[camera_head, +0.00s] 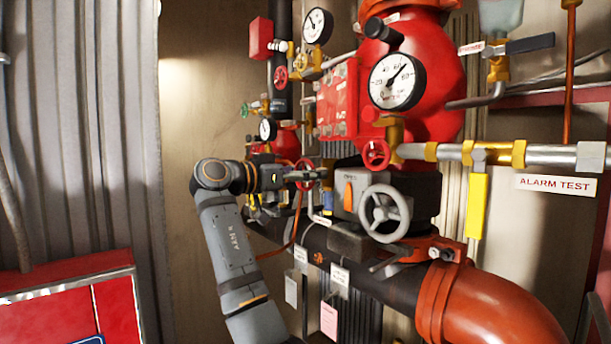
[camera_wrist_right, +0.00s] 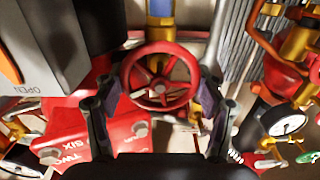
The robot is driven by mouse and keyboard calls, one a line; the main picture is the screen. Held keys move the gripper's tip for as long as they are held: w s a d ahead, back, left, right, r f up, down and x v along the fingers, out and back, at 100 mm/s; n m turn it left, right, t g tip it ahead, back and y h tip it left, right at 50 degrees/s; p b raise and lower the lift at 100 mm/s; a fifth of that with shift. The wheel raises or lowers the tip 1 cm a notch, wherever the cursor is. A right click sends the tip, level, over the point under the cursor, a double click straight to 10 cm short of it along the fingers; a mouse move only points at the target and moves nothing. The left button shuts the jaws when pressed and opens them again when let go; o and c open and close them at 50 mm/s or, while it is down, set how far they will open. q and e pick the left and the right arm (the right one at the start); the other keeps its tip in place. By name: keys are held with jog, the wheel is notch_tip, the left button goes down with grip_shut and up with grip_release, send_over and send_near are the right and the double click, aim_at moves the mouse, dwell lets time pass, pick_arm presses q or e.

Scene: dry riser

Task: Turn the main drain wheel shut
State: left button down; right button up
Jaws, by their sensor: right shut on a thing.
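A small red handwheel (camera_head: 304,164) sits low on the pipework, left of the grey valve box. In the right wrist view the red handwheel (camera_wrist_right: 159,76) faces the camera, with its rim, spokes and hub showing. My right gripper (camera_head: 314,175) reaches it from the left, and its dark fingers (camera_wrist_right: 158,88) lie on both sides of the rim, closed on it. In the head view the gripper covers part of this wheel. No tag naming it as the main drain is readable. My left gripper is not in view.
A grey handwheel (camera_head: 385,212) and a grey valve box (camera_head: 347,190) with an orange indicator stand close on the right. Another red handwheel (camera_head: 376,154) sits above. Hanging tags (camera_head: 329,320) and a dark pipe (camera_head: 350,258) lie below. A red cabinet (camera_head: 70,300) is at lower left.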

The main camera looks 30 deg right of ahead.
jog(key=shift+f+m, duration=0.25)
jog(key=shift+m, duration=0.75)
jog(key=o, duration=1)
jog(key=shift+o, duration=0.9)
jog(key=shift+r, duration=0.15)
jog(key=shift+a, duration=0.1)
jog(key=s+a, duration=0.1)
jog(key=a, duration=1.1)
